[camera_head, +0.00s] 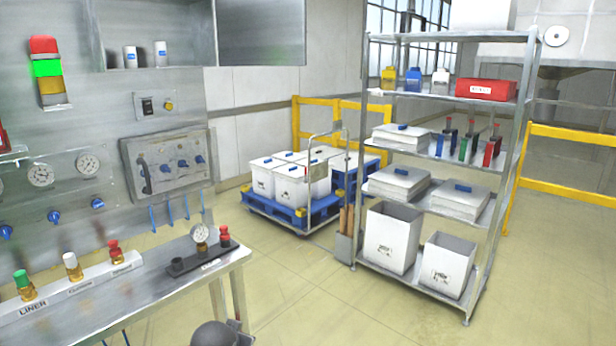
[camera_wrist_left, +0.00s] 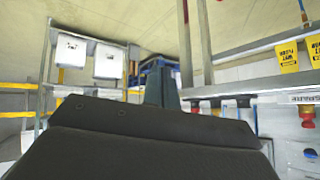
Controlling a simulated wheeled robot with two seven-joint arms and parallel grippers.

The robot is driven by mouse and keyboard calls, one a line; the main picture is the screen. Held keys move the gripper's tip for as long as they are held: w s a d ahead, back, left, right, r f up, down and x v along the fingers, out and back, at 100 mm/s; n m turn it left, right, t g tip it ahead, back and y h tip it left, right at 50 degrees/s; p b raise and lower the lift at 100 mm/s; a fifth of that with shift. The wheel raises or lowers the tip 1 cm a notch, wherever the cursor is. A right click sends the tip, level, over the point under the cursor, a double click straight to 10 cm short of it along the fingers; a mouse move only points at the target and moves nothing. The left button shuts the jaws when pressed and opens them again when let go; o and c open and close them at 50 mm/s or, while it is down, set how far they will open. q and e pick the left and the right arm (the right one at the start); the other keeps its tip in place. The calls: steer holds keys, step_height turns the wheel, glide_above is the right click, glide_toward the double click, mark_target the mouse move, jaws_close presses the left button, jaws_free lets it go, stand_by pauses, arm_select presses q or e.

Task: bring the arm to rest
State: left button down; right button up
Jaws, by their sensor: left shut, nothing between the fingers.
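My left gripper (camera_wrist_left: 162,86) shows in the left wrist view as dark fingers pressed together beyond the broad dark gripper body. It is shut and empty, with nothing held at its tips. In the head view a dark rounded part of my own body shows at the bottom edge, beside the right end of the steel bench (camera_head: 170,284); I cannot tell which part it is. No right gripper shows in either view.
A steel shelf rack (camera_head: 440,276) with white bins stands at the right. A blue pallet (camera_head: 290,213) with white boxes is behind. Yellow rails (camera_head: 570,190) stand at the back and right. A gauge panel (camera_head: 70,172) is at the left. The middle floor is clear.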

arm_select(q)
steer(key=s+d+f+g, duration=0.1)
steer(key=s+f+g, duration=0.2)
steer(key=s+f, duration=1.1)
steer(key=s+d+f+n+g, duration=0.1)
steer(key=s+f+g, duration=0.3)
steer(key=s+f, duration=1)
steer(key=s, duration=0.9)
steer(key=shift+d+f+h, duration=0.15)
steer(key=shift+f+h, duration=0.15)
steer(key=shift+f, duration=0.1)
